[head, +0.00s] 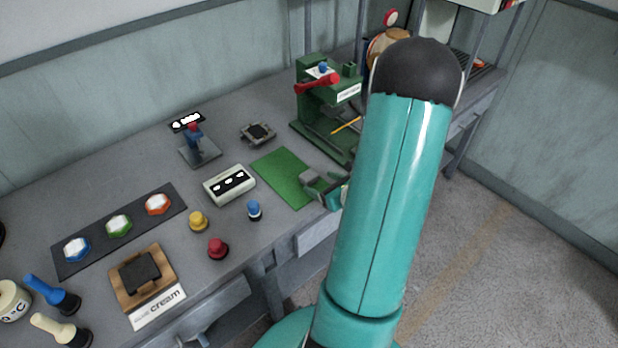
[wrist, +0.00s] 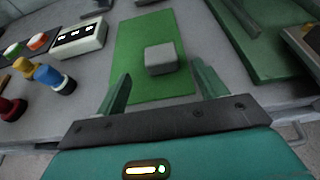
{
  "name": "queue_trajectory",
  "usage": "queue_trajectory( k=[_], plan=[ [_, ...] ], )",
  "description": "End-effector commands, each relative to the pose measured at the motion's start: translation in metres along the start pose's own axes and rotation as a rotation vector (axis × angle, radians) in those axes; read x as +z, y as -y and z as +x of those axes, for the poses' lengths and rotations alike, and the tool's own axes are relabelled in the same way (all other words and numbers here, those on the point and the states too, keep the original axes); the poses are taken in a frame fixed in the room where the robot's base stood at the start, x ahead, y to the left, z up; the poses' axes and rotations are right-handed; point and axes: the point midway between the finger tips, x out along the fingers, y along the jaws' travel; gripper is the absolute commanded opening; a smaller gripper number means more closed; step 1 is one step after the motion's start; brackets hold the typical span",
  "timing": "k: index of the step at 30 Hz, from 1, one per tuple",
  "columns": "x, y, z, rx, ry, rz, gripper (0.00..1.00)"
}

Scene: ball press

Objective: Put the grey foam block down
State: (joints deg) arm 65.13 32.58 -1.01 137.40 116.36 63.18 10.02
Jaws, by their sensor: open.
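The grey foam block (wrist: 160,58) rests on the green mat (wrist: 137,42), toward the mat's right side in the wrist view. My gripper (wrist: 162,70) is open, with one green finger on each side of the block's near end. A gap shows between each finger and the block, and nothing is held. In the head view the green mat (head: 279,172) lies on the bench, and my gripper (head: 326,190) is at its near right end, partly hidden by my arm.
A green press (head: 325,90) stands behind the mat, its base close to the right. A white box with dark windows (head: 229,184) and blue (head: 254,210), yellow (head: 198,221) and red (head: 217,248) knobs stand left of the mat. The mat's left part is bare.

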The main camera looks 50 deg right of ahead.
Motion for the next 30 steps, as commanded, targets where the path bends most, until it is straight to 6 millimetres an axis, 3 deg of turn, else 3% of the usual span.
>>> queue_trajectory(
  k=[8,16,23,24,30],
  plan=[
    [0.001,0.000,0.022,0.003,0.001,-0.001,0.71],
    [0.002,0.002,0.060,0.003,0.000,-0.001,0.71],
    [0.002,0.003,0.064,0.001,0.000,-0.001,0.71],
    [0.002,0.003,0.064,0.001,0.000,-0.001,0.69],
    [0.002,0.002,0.064,0.001,0.000,-0.001,0.30]
  ],
)
